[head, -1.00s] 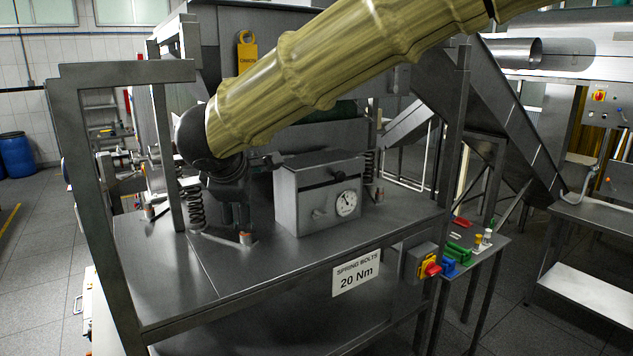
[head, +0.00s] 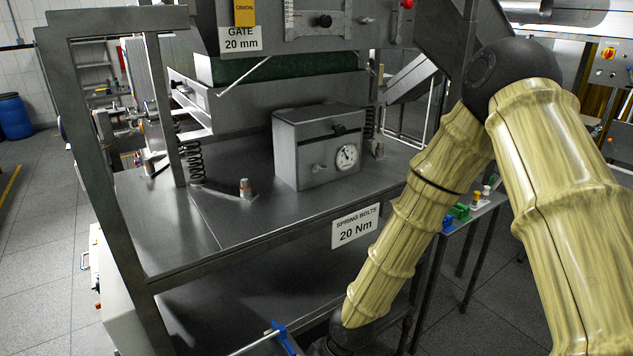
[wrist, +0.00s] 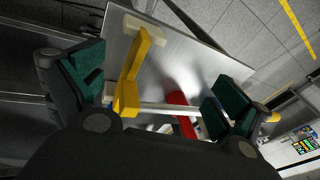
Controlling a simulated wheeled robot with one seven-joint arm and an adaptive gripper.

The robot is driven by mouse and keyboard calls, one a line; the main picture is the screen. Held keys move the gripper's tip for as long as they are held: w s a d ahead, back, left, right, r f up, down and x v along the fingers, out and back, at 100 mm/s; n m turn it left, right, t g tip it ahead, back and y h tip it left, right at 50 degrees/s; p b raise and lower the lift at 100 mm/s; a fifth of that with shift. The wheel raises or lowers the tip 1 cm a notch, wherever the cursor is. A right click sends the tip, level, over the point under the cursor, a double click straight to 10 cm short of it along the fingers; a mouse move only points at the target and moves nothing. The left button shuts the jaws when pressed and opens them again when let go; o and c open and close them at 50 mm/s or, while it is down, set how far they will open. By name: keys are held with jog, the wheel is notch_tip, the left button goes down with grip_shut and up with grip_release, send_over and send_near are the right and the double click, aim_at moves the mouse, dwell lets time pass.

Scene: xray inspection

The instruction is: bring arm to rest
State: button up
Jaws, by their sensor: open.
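In the wrist view my gripper (wrist: 160,85) is open, its green-padded fingers spread wide apart with nothing gripped between the pads. Beyond it lies a pale metal tray (wrist: 150,55) with a yellow tool (wrist: 138,65), a red piece (wrist: 182,125) and a whitish rod (wrist: 165,108). Whether these touch the gripper cannot be told. In the head view my bamboo-patterned arm is folded at the right, its forearm running down to the bottom edge; the fingers are out of that view.
A grey machine bench (head: 225,225) holds a metal box with a dial gauge (head: 348,156), springs and a bolt (head: 245,188). A steel upright (head: 85,180) stands left. A side table (head: 487,205) sits behind my arm. A blue-ended rod (head: 282,335) shows at the bottom.

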jog(key=s+d+f+m+h, duration=0.2)
jog(key=s+d+f+m, duration=0.3)
jog(key=s+d+f, duration=0.45)
jog(key=s+d+f+m+h, duration=0.2)
jog(key=s+d+f+m, duration=0.35)
jog(key=s+d, duration=0.75)
notch_tip(320, 180, down, 15)
jog(key=w+d+n+b, duration=0.1)
jog(key=w+b, duration=0.1)
jog(key=b, duration=1.2)
jog(key=shift+w+t, duration=0.15)
jog(key=shift+t, duration=0.25)
jog(key=shift+d, duration=0.15)
